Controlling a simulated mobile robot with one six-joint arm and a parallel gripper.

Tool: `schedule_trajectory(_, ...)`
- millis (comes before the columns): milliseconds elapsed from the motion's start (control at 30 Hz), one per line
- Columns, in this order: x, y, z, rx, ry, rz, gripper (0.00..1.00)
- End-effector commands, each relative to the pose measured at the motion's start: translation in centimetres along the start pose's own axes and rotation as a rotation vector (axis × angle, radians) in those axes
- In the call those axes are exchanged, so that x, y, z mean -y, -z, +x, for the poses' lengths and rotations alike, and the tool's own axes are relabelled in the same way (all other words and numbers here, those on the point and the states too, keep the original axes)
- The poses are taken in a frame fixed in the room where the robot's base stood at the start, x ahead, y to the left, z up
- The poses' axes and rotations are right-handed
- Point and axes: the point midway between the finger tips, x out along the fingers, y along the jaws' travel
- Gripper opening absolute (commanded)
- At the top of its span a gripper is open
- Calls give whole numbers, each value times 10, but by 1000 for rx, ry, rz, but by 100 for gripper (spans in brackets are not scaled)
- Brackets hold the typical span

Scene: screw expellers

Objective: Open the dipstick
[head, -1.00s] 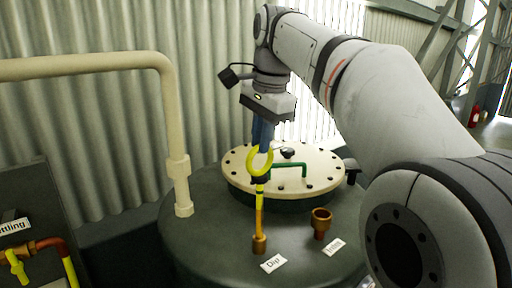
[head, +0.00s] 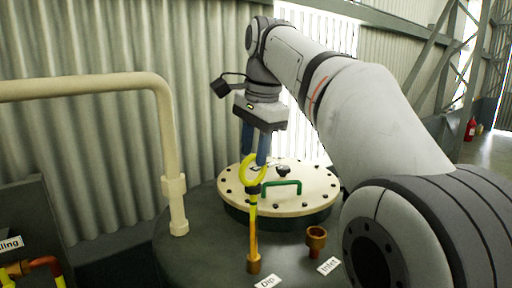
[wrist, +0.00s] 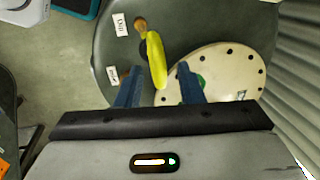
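The dipstick (head: 253,215) is a yellow rod with a yellow ring handle on top. It stands upright and its lower end meets a brass fitting (head: 254,264) by the "Dip" label (head: 267,282). My gripper (head: 254,158) points down at the ring, its two blue fingers apart around the ring's top. In the wrist view, the yellow dipstick (wrist: 155,60) shows between the open fingers (wrist: 158,68), with a gap on each side. I cannot tell whether a finger touches it.
A cream round lid (head: 315,180) with a green handle (head: 282,187) lies behind the dipstick on the dark tank (head: 200,235). A brass inlet fitting (head: 316,240) stands to the right. A cream pipe (head: 172,140) rises at left, before a corrugated wall (head: 110,130).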

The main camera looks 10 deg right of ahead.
Motion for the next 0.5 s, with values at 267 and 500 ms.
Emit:
schedule_trajectory(267, 1, 1, -9, -1, 1, 0, 34)
schedule_trajectory(500, 1, 1, -45, -1, 2, 0, 34)
